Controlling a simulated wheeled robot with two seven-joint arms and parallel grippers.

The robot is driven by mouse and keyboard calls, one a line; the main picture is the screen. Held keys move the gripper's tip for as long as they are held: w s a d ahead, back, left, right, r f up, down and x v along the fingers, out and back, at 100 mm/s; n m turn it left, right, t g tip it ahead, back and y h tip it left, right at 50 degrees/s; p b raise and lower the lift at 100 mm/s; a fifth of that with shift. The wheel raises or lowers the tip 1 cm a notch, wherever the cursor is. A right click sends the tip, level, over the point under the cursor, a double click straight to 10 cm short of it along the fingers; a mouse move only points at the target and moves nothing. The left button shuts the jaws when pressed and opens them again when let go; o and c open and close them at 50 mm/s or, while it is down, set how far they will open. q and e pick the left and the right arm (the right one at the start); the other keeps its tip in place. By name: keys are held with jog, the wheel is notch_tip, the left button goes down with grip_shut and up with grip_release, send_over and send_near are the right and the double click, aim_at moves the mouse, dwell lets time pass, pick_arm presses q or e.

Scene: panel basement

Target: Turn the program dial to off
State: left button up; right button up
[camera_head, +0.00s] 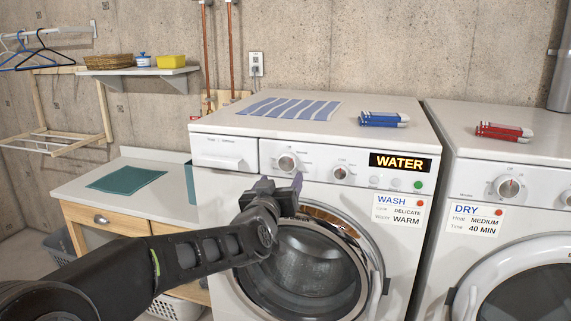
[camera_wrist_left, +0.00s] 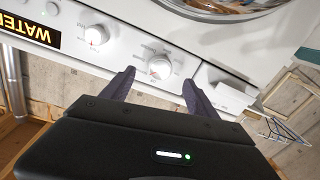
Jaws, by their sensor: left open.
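The washing machine's control panel (camera_head: 230,150) has two round white dials. The left dial (camera_head: 287,162) is ringed by small labels, too small to read; I take it as the program dial. It also shows in the left wrist view (camera_wrist_left: 159,67), with a small red mark on its face; its exact setting is unclear. My left gripper (camera_head: 283,190) is open just below and in front of this dial. In the left wrist view its fingertips (camera_wrist_left: 158,79) lie on either side of the dial, apart from each other with nothing held. My right gripper is out of view.
A second dial (camera_head: 341,173) and a lit "WATER" display (camera_head: 401,162) are to the right. The round washer door (camera_head: 310,265) is below. A dryer (camera_head: 505,215) stands at right. A blue striped cloth (camera_head: 290,108) lies on the washer top.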

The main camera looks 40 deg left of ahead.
aim_at(287, 166)
pick_arm(q)
jog(key=shift+s+a+r, duration=0.1)
jog(key=shift+a+r, duration=0.05)
jog(key=shift+r, duration=0.15)
jog(key=p+x, duration=0.2)
jog(key=x, duration=0.6)
jog(key=shift+r, duration=0.1)
jog(key=shift+c, duration=0.6)
jog(key=c, duration=1.3)
jog(key=shift+o, duration=0.2)
